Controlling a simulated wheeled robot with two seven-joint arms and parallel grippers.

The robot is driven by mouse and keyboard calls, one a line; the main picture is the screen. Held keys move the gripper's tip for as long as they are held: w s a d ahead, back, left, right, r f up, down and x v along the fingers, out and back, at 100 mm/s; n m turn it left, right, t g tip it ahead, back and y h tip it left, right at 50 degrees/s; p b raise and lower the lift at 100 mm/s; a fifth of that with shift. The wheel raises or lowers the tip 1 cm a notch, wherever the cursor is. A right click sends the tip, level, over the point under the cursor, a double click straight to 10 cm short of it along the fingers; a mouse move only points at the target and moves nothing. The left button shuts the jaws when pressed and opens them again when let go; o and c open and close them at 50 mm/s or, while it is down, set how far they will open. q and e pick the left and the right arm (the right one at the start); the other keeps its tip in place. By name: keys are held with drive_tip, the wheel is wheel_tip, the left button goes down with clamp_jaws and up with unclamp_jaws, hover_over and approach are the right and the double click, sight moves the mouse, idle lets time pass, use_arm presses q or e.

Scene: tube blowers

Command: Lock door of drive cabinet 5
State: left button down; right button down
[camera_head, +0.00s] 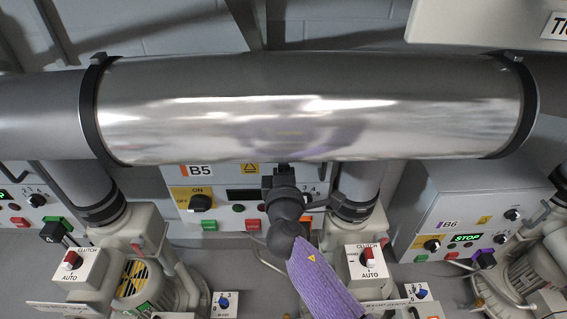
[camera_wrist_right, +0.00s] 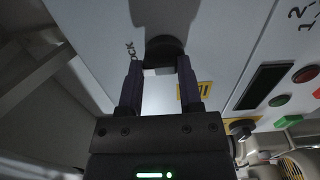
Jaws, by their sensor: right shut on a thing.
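Drive cabinet B5 (camera_head: 240,182) is behind the large pipe, which hides its upper part in the head view. My right gripper (camera_wrist_right: 158,66) is shut on a round black knob (camera_wrist_right: 164,46) on the cabinet's pale front, one finger on each side. Lettering ending in "CK" stands beside the knob, partly hidden by a finger. In the head view my right arm comes up from the bottom, and its fingertips are hidden behind the pipe. I cannot tell the knob's turn position. My left gripper is not in view.
The shiny pipe (camera_head: 310,105) runs across just above my right wrist. Below the knob are a black rotary switch (camera_head: 202,203), a green button (camera_head: 209,225) and a red button (camera_head: 252,224). Cabinet B6 (camera_head: 430,215) stands at right. Blowers with clutch switches flank my arm.

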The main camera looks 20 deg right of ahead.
drive_tip(key=shift+c, duration=1.3)
unclamp_jaws()
drive_tip(key=p+v, duration=0.2)
drive_tip(key=v, duration=0.8)
